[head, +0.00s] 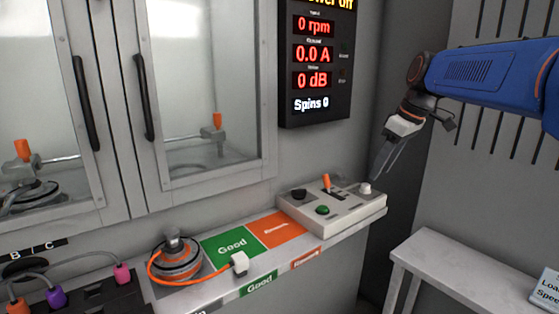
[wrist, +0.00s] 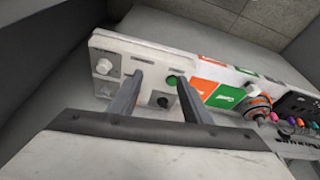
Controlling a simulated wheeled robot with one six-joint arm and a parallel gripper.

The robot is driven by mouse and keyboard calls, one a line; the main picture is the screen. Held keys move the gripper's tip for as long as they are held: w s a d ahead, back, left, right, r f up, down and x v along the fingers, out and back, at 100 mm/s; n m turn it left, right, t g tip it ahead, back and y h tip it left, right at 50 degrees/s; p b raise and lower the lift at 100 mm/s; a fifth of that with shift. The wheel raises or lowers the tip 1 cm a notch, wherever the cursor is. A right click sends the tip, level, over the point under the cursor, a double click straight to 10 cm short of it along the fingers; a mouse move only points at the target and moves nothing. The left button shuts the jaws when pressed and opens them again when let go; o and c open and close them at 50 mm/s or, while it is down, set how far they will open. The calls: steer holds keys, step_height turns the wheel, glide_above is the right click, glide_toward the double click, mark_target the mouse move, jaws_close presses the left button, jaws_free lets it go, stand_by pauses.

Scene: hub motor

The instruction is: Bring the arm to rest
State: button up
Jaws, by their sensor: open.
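My blue arm (head: 480,75) reaches in from the right in the head view. My gripper (head: 381,165) hangs in the air to the right of the control box (head: 350,212), with its fingers pointing down. It is open and holds nothing. In the wrist view the two fingers of my gripper (wrist: 162,88) are spread, with the control box (wrist: 125,65) beyond them. The fingers hide part of the box there. The box carries an orange lever (head: 326,182), a green button (head: 322,210), a black knob (head: 299,194) and a white knob (head: 365,188).
A hub motor (head: 175,257) with an orange cable sits on the shelf left of the green Good area (head: 232,246). Glass cabinet doors (head: 200,80) stand behind. A display (head: 315,65) reads 0 rpm. A grey bench (head: 450,262) stands at the lower right.

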steer(key=s+f+m+h, duration=0.1)
steer(key=s+f+m, duration=0.2)
steer(key=s+f, duration=0.4)
steer(key=s+d+f+m+t+h, duration=0.1)
steer(key=s+f+m, duration=0.2)
steer(key=s+f, duration=0.4)
steer(key=s+f+m+t, duration=0.1)
steer(key=s+f, duration=0.6)
steer(key=s, duration=0.9)
steer(key=shift+s+d+m+h, duration=0.2)
steer(key=shift+d+m+h, duration=0.2)
steer(key=shift+m, duration=0.5)
